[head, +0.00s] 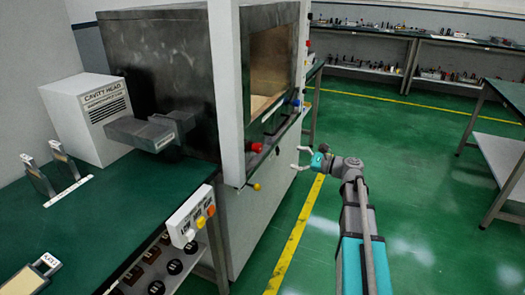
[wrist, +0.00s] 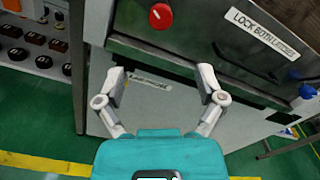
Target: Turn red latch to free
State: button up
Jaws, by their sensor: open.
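The red latch (head: 257,147) is a round red knob on the front ledge of the big metal cabinet. In the wrist view the red latch (wrist: 160,16) is near the top edge, with a pale mark on its face. My gripper (head: 298,158) is open and empty, to the right of the latch and apart from it. In the wrist view my gripper (wrist: 162,72) has its fingers spread wide below the latch, with nothing between them but the cabinet front behind. A blue knob (wrist: 307,91) sits at the right end of the same ledge.
A label reading roughly "lock both latches" (wrist: 263,30) is above the ledge. A yellow knob (head: 257,186) juts out low on the cabinet. A button box (head: 190,215) stands at the bench's edge.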

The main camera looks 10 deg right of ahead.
aim_at(261, 149)
jog(key=shift+a, duration=0.1)
jog(key=x, duration=1.3)
jog(key=shift+w+a, duration=0.25)
jog(key=shift+w, duration=0.05)
